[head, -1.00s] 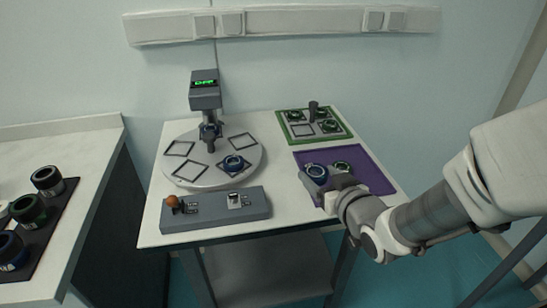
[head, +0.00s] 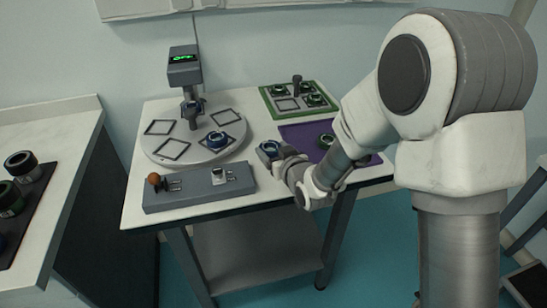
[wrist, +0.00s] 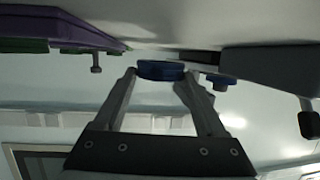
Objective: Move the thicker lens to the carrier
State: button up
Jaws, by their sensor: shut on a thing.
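My gripper (head: 277,152) is shut on a blue-rimmed lens (head: 269,147), just left of the purple mat. The wrist view shows this lens (wrist: 161,70) between the two fingertips, seen edge-on and held off the table. A green-rimmed lens (head: 326,141) sits on the purple mat (head: 297,131), partly hidden by my arm. Another blue-rimmed lens (head: 217,140) sits on a square dark frame on the round grey turntable (head: 190,145). Several other frames there are empty. I cannot tell which piece is the carrier, nor compare the lens thicknesses.
A grey control box (head: 199,187) with an orange-knobbed lever (head: 154,179) lies along the front edge. A post with a lit display (head: 184,58) stands over the turntable. A green-edged tray (head: 270,102) holds green lenses and a dark post. Dark-rimmed pieces stand on the left bench (head: 62,118).

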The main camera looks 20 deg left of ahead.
jog(key=shift+f, duration=1)
jog(key=shift+f+b, duration=0.2)
jog(key=shift+b, duration=0.15)
jog(key=o, duration=1.3)
jog(key=shift+o, duration=0.2)
jog(key=shift+r, duration=0.15)
